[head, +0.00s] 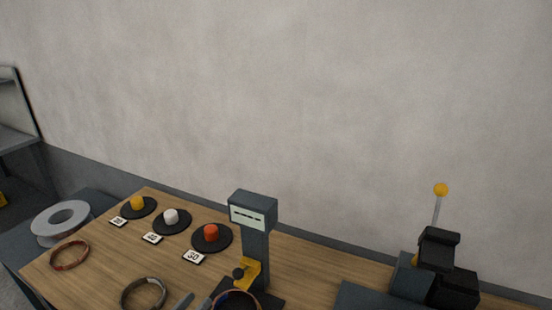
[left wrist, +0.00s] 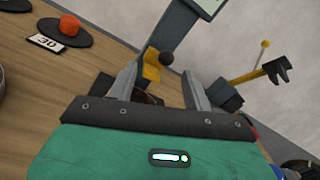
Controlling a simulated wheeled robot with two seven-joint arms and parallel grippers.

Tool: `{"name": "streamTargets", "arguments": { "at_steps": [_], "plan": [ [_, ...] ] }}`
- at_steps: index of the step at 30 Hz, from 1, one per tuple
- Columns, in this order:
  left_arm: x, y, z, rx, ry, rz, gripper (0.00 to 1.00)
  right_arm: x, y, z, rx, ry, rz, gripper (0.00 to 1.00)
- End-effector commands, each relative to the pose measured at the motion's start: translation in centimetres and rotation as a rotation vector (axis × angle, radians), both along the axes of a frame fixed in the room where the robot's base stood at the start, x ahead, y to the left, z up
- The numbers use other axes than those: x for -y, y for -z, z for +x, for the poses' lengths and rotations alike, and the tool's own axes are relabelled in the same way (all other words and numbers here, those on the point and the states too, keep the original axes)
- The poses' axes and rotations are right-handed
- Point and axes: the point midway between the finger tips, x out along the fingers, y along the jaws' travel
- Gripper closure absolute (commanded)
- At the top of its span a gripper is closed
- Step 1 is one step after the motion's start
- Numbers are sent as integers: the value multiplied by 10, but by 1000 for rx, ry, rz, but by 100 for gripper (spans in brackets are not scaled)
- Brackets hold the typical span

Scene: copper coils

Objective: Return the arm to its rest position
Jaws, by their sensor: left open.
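My left gripper (head: 196,302) shows only by its fingertips at the bottom edge of the head view, just left of the grey meter's base. In the left wrist view my left gripper (left wrist: 158,84) has its two grey fingers wide apart. A copper coil (head: 237,292) shows in part at the foot of the meter (head: 256,212). In the left wrist view a dark brown coil part (left wrist: 147,97) shows between the fingers, apart from them as far as I can see. The rest of the left arm is hidden below the head view's frame. My right gripper is not in view.
Three black discs with yellow, white (head: 171,216) and orange (head: 211,233) pegs stand on the wooden table with number cards. Other coils (head: 70,255) (head: 143,293) lie at the left and front. A black machine with a yellow-knobbed lever (head: 440,190) stands at right.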

Motion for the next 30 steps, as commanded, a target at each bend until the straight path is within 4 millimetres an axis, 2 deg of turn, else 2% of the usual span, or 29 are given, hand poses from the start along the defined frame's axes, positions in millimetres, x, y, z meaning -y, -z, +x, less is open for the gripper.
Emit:
{"name": "streamTargets", "arguments": {
  "at_steps": [4,8,11,15,22,30],
  "plan": [
    [-21,-6,-4,-152,-210,-360,49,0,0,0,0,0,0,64],
    [-41,2,-16,-300,-406,-701,49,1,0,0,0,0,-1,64],
    [-54,15,-31,-413,-559,-955,49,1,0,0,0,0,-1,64],
    [-63,39,-62,-571,-783,-1295,49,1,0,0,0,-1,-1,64],
    [-53,75,-131,-807,-1178,-1768,49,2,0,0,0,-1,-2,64],
    [-26,90,-199,-980,-1558,-2062,49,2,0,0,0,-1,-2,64]
  ]
}}
